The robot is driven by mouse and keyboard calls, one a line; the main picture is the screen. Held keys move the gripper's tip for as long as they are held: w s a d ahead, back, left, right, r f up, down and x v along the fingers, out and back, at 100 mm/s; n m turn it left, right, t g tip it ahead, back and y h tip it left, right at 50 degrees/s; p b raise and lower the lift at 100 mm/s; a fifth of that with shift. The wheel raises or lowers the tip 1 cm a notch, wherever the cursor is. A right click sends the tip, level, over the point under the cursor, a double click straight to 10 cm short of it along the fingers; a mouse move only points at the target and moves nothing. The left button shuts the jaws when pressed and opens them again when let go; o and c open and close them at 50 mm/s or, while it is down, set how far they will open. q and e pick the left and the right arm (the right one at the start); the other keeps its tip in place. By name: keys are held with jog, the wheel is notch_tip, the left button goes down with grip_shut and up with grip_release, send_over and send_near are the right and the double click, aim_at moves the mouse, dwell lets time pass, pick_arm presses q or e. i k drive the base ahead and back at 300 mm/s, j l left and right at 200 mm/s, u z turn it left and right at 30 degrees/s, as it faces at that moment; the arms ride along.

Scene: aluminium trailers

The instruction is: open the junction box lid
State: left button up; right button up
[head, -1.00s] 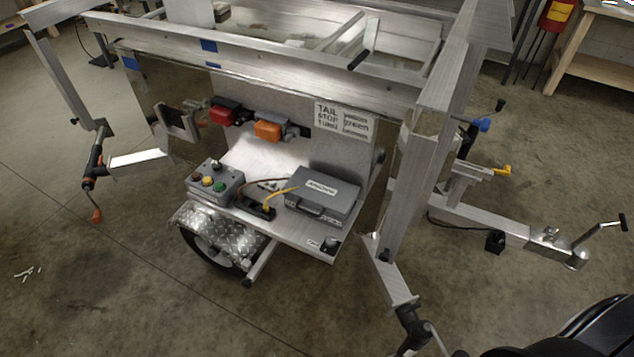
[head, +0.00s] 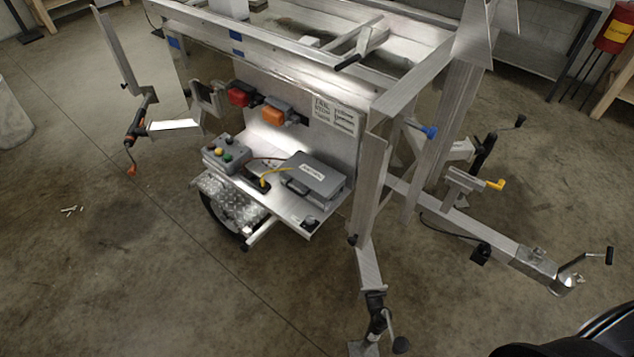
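The junction box appears to be the grey, flat box (head: 330,190) on the metal shelf at the side of the aluminium trailer. Its lid (head: 318,172) carries a white label and lies closed. A dark latch or handle (head: 296,187) shows on its front left side. Neither of my grippers is in view, and nothing touches the box.
A control box (head: 226,155) with coloured buttons stands left on the shelf (head: 286,218). Red (head: 241,93) and orange (head: 277,113) connectors sit above. A trailer post (head: 372,190) rises right of the box.

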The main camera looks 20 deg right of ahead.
aim_at(320, 180)
jog(key=l+u, duration=0.15)
jog(key=l, duration=0.45)
jog(key=k+l+u, duration=0.15)
jog(key=l, duration=0.4)
jog(key=k+l+u, duration=0.15)
jog(key=l, duration=0.45)
jog(key=i+l+u, duration=0.15)
jog(key=l, duration=0.25)
jog(key=i+l+u, duration=0.1)
jog(key=l, duration=0.25)
jog(key=i, duration=0.1)
